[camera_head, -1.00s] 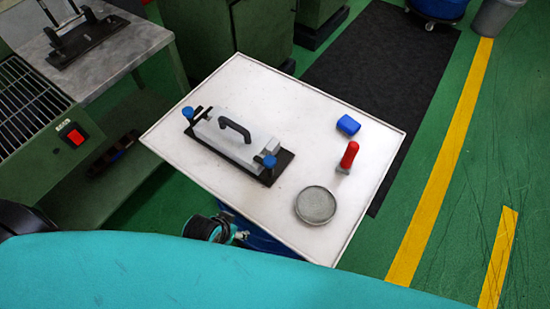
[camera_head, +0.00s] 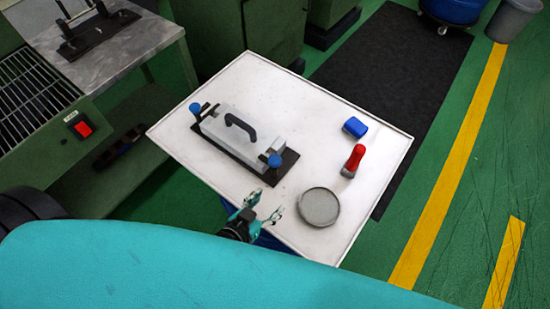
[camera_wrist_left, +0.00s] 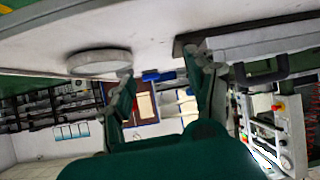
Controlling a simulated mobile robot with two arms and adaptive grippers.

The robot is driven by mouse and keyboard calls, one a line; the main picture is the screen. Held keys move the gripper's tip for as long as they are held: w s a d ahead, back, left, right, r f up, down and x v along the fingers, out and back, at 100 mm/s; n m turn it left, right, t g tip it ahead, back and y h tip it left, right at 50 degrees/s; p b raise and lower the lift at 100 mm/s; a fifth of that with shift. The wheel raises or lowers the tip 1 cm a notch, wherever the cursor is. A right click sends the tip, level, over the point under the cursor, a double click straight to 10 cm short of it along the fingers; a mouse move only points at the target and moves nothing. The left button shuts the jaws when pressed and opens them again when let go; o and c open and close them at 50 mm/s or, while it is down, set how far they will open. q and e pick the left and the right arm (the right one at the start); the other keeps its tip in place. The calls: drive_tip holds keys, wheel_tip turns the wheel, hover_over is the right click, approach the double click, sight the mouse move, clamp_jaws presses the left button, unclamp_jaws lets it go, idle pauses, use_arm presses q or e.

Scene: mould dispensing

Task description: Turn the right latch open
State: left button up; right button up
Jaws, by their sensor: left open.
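The mould is a grey block (camera_head: 222,132) with a black arched handle (camera_head: 240,126) on a black base plate (camera_head: 262,175). It lies on the white table. The right latch has a blue knob (camera_head: 275,160) at the mould's near right end; another blue knob (camera_head: 195,108) is at its left end. My left gripper (camera_head: 266,204) is open and empty at the table's near edge, apart from the right latch and nearer to me. In the left wrist view, its spread fingers (camera_wrist_left: 160,72) show with the mould's handle (camera_wrist_left: 260,72) to the right. My right gripper is out of view.
A round grey dish (camera_head: 318,206) lies right of my left gripper and shows in the left wrist view (camera_wrist_left: 99,62). A red-handled tool (camera_head: 354,158) and a blue block (camera_head: 355,128) stand further back. The white table (camera_head: 290,90) is bare behind the mould.

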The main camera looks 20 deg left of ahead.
sight(273, 166)
use_arm(q)
drive_tip(key=shift+s+d+n+t, duration=0.3)
drive_tip(key=shift+d+t, duration=0.05)
drive_tip(key=shift+t, duration=0.45)
drive_tip(key=s+a+r+n+t+y, duration=0.2)
drive_tip(key=s+r+n+t+y, duration=0.1)
drive_tip(key=s+t+y, duration=0.15)
drive_tip(key=shift+t, duration=0.25)
drive_tip(key=w+p, duration=0.3)
drive_tip(key=w, duration=1.4)
drive_tip(key=shift+w+a+f, duration=0.1)
drive_tip(key=shift+w+f, duration=0.05)
drive_tip(key=shift+w, duration=0.05)
clamp_jaws()
